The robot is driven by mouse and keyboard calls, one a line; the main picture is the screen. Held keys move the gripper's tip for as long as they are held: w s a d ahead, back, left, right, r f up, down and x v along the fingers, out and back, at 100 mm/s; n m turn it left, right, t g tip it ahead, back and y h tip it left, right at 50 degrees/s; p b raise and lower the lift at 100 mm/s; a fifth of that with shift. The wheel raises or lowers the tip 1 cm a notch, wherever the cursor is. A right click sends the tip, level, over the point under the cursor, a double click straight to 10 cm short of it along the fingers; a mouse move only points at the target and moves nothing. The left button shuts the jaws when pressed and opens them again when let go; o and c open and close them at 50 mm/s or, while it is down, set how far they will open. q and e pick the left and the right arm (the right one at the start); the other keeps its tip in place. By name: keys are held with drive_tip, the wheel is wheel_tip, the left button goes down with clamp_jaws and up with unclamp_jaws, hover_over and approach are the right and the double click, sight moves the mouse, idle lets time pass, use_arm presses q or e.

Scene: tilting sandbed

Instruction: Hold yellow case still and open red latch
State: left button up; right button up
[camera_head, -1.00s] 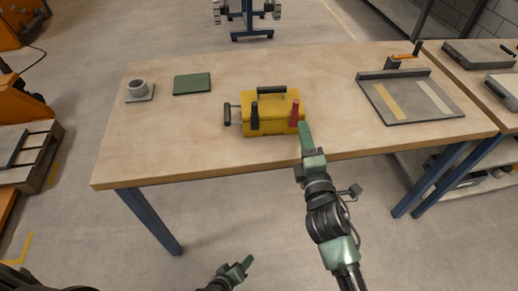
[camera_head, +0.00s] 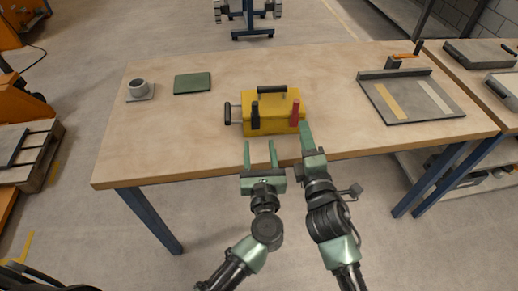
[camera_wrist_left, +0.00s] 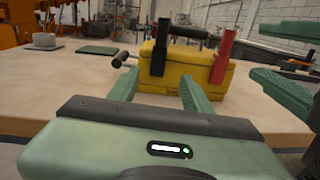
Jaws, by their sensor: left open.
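The yellow case (camera_head: 274,124) stands on the table near its front edge, with a black handle on top and one on its left side. The red latch (camera_head: 295,112) stands upright at the right of its front; a black latch (camera_head: 255,115) is at the left. Both also show in the left wrist view: the red latch (camera_wrist_left: 223,57) and black latch (camera_wrist_left: 160,47). My left gripper (camera_head: 260,146) is open and empty in front of the case. My right gripper (camera_head: 306,128) is beside the case's front right corner; its fingers (camera_wrist_left: 285,62) show apart and empty in the left wrist view.
A grey board fixture (camera_head: 410,98) with an orange-handled clamp is at the right. The table around the case is clear.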

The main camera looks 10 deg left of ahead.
sight(255, 124)
use_arm(q)
drive_tip(key=shift+n, duration=0.3)
drive_tip(key=shift+x, duration=3.9)
drive_tip(key=shift+a, duration=0.15)
clamp_jaws()
